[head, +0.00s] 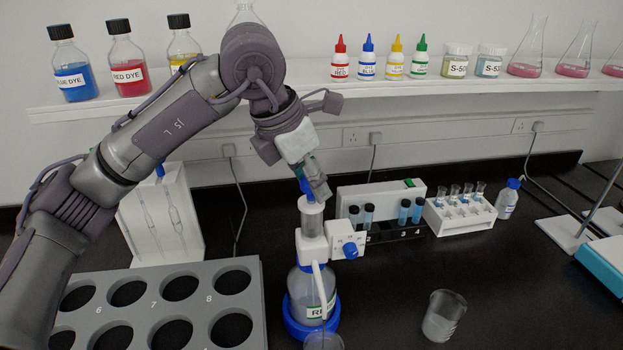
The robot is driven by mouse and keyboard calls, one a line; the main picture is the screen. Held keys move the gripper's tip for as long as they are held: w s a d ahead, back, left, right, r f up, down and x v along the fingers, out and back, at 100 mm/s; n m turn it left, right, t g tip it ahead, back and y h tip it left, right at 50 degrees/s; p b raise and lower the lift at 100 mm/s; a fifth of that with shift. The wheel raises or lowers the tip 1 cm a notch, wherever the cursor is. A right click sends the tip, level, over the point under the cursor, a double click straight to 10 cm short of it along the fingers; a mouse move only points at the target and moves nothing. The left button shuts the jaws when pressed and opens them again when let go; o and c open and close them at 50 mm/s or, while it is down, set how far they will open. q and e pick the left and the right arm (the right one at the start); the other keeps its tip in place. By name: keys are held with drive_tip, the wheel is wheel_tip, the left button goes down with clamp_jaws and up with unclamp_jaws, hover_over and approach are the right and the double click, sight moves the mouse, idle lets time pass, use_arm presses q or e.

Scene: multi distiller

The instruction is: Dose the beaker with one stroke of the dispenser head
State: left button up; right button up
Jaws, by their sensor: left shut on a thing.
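The bottle-top dispenser (313,245) stands upright on the black bench, with a white head, a clear cylinder and a blue side knob. Its labelled bottle (305,285) sits in a blue ring base. A thin white spout tube curves down in front of the bottle. My left gripper (313,186) is above the cylinder, shut on the blue plunger top (306,187), which its fingers partly hide. A clear beaker (323,342) stands at the foot of the bottle, below the tube, cut off by the lower picture edge. Another beaker (443,316) stands to the right. My right gripper is not in view.
A grey rack with numbered round holes (255,305) lies left of the dispenser. Behind are a white block with dark-capped vials (383,205) and a white tube rack (460,217). The shelf (290,95) above holds dye bottles and flasks.

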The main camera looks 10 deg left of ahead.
use_arm(q)
drive_tip(key=shift+f, duration=0.3)
drive_tip(key=o, duration=1.2)
